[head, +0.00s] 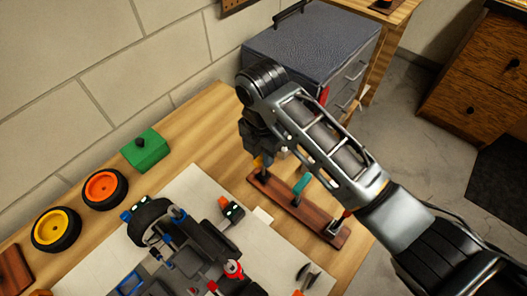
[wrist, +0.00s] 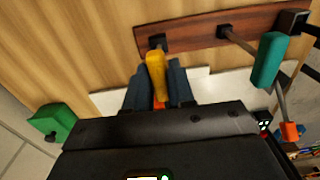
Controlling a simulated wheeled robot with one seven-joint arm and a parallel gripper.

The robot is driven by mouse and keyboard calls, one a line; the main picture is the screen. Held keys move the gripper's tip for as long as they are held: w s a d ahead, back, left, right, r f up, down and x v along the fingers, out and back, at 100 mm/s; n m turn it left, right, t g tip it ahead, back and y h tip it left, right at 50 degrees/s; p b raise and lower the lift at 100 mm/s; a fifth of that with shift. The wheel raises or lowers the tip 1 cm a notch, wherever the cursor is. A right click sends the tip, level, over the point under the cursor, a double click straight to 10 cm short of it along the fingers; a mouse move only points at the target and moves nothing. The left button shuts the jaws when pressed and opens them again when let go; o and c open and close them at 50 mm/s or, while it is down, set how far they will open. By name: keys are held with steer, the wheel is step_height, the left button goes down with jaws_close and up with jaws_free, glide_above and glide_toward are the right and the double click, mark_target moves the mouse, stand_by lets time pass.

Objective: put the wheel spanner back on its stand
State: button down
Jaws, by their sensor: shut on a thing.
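The stand is a long reddish-brown wooden board (head: 283,203) on the bench; part of it shows in the wrist view (wrist: 195,33). My gripper (head: 257,152) is over the stand's far left end in the head view. In the wrist view my gripper (wrist: 157,78) is shut on a yellow-handled tool (wrist: 155,66), which seems to be the wheel spanner. The tool's yellow end lies close to a black holder (wrist: 158,41) on the board; I cannot tell whether it touches. Its other end is hidden behind my gripper's body. A teal-handled tool (head: 301,183) stands mid-board.
A red-handled tool (head: 346,214) is at the stand's near end. Left are a partly built car (head: 185,250) on a white sheet (head: 90,277), a green block (head: 145,149) and two wheels with orange (head: 103,187) and yellow (head: 57,229) hubs. A blue-grey cabinet (head: 310,40) stands behind.

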steer(key=shift+f, duration=0.3)
steer(key=c, duration=0.9)
jaws_free()
steer(key=shift+r, duration=0.1)
step_height(320, 180, up, 8)
steer(key=shift+f, duration=0.15)
steer(key=shift+w, duration=0.1)
